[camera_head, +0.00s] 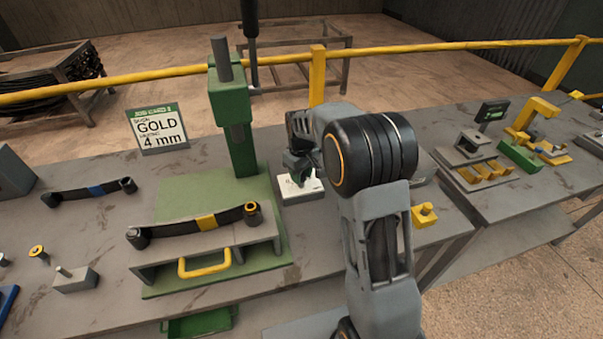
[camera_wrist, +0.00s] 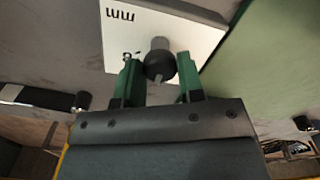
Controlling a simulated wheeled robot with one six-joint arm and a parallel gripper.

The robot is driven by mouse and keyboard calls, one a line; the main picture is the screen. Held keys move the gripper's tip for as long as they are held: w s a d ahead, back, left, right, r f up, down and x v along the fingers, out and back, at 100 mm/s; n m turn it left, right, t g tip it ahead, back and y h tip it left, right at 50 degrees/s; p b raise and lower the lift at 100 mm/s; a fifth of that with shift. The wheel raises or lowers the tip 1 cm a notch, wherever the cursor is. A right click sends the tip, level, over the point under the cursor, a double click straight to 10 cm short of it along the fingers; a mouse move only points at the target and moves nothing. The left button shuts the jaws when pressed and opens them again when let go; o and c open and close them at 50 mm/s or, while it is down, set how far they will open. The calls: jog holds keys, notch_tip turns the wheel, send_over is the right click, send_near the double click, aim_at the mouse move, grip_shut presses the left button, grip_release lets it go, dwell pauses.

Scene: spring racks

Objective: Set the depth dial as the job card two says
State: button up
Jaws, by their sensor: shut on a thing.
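The job card (camera_head: 158,128) stands upright at the back of the bench and reads "GOLD" and "4 mm". The depth dial's white plate (camera_head: 301,190) lies on the bench right of the green press. My gripper (camera_head: 302,172) is over it. In the wrist view the plate (camera_wrist: 160,35) shows "mm" upside down and part of another mark. The dark round dial knob (camera_wrist: 159,60) sits between the green fingers of my gripper (camera_wrist: 156,77), which are shut on it. A small light pointer shows on the knob. Most of the scale is hidden.
The green press (camera_head: 230,110) stands close left of the dial. A leaf spring with a gold band (camera_head: 207,222) lies on its grey stand; one with a blue band (camera_head: 95,190) lies further left. A yellow block (camera_head: 424,215) is right of my arm.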

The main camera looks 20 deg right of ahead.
dwell(0.3)
jog(key=o, duration=0.9)
jog(key=shift+r, duration=0.1)
notch_tip(320, 180, up, 14)
jog(key=shift+f, duration=0.15)
jog(key=shift+s+f+m+t, duration=0.65)
jog(key=shift+s+f+m, duration=0.2)
jog(key=shift+s, duration=3)
jog(key=shift+s+f+m+t, duration=0.65)
jog(key=shift+s+m, duration=0.25)
jog(key=shift+s, duration=2.95)
jog(key=shift+s+f+m+t, duration=0.6)
jog(key=shift+s+f+m, duration=0.25)
jog(key=shift+s, duration=3)
